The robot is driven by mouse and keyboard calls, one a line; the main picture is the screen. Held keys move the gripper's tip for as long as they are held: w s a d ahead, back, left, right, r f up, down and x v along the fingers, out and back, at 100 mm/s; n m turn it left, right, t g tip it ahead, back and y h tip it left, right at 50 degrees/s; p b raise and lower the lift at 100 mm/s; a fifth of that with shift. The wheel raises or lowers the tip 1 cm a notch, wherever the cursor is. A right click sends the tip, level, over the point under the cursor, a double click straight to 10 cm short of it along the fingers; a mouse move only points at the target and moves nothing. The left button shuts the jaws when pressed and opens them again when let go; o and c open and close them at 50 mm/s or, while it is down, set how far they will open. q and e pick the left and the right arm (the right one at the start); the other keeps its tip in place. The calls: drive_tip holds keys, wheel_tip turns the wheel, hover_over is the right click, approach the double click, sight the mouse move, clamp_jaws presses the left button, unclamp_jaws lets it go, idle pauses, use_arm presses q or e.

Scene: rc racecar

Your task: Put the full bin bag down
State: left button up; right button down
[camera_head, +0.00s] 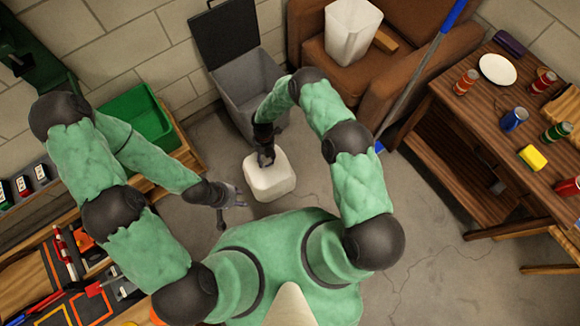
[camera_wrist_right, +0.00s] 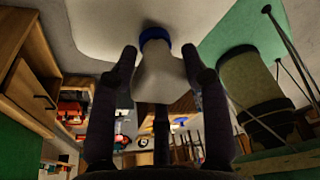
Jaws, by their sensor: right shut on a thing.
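The white bin bag (camera_head: 272,182) hangs from or stands under my right gripper (camera_head: 265,158), above the grey floor; whether it touches the floor I cannot tell. In the right wrist view, the gripper (camera_wrist_right: 160,68) is shut on the bag's pale neck (camera_wrist_right: 158,75). A blue tie (camera_wrist_right: 154,35) sits between the neck and the bag's body (camera_wrist_right: 110,22). My left gripper (camera_head: 234,208) is empty and open, just left of and below the bag.
A grey bin (camera_head: 232,88) with its black lid up stands behind the bag. A white container (camera_head: 350,32) sits on the brown armchair (camera_head: 388,72). A cluttered wooden table (camera_head: 478,118) is right, a workbench (camera_head: 35,268) left. Floor between is clear.

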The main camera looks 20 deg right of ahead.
sight(280, 158)
drive_tip(key=shift+s+a+f+n, duration=0.2)
drive_tip(key=shift+f+n, duration=0.15)
drive_tip(key=shift+f, duration=0.05)
drive_tip(key=shift+s+a+f+n, duration=0.15)
drive_tip(key=shift+a+f+n, duration=0.05)
drive_tip(key=shift+f+n, duration=0.2)
drive_tip(key=shift+f, duration=0.25)
drive_tip(key=w+d+f+b, duration=0.1)
drive_tip(key=d, duration=0.1)
drive_tip(key=w+d+f+b, duration=0.1)
drive_tip(key=d, duration=0.2)
drive_tip(key=w+d+f+b, duration=0.1)
drive_tip(key=d, duration=0.1)
drive_tip(key=shift+w+d+f, duration=0.1)
drive_tip(key=shift+d+f, duration=0.15)
drive_tip(key=shift+f, duration=0.15)
drive_tip(key=d+f, duration=0.1)
drive_tip(key=w+d+f+b, duration=0.1)
drive_tip(key=f, duration=0.1)
drive_tip(key=d+f+b, duration=0.1)
drive_tip(key=shift+w+d+f, duration=0.15)
drive_tip(key=shift+w+d, duration=0.1)
drive_tip(key=shift+d, duration=0.05)
drive_tip(key=f, duration=0.1)
drive_tip(key=d+f+b, duration=0.1)
drive_tip(key=f, duration=0.1)
drive_tip(key=w+f+b, duration=0.1)
drive_tip(key=shift+d+f, duration=0.3)
drive_tip(key=shift+s+f, duration=0.1)
drive_tip(key=shift+f, duration=0.05)
